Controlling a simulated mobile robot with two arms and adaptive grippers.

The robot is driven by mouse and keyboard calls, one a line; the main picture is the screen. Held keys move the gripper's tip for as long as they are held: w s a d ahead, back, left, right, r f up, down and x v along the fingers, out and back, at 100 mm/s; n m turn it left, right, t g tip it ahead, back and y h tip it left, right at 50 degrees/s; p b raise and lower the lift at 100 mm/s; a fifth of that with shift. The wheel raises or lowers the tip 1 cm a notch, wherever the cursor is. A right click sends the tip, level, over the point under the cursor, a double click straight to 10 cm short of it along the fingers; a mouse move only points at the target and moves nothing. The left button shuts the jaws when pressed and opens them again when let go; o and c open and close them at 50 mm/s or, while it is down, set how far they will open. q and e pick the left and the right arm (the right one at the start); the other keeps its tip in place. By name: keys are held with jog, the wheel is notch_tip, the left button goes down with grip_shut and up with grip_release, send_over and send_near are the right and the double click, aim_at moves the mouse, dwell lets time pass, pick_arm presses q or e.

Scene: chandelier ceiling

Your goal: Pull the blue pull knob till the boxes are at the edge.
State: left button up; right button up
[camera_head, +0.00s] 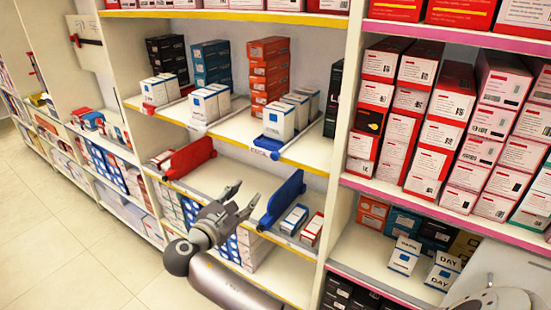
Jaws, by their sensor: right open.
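The blue pull knob (283,200) is a blue upright plate on the middle shelf. A white-and-blue box (293,219) and a red-and-white box (312,230) stand to its right, near the shelf's front. My right gripper (243,199) is open and empty in front of the shelf. Its fingers point toward the shelf, left of the blue plate, and appear apart from it. My left gripper is not in view.
A red plate (190,158) of similar shape stands left on the same shelf. The shelf above holds several boxes (279,122). An upright panel (342,150) separates this bay from the packed right bay. Tiled floor (60,235) is clear at the lower left.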

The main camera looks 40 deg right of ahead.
jog(key=m+g+h, duration=0.1)
jog(key=h, duration=0.1)
send_near(273, 157)
jog(key=p+x, duration=0.3)
jog(key=x, duration=0.5)
jog(key=shift+s+d+r, duration=0.1)
jog(key=shift+r, duration=0.05)
jog(key=shift+w+d, duration=0.3)
jog(key=shift+d, duration=0.25)
grip_shut()
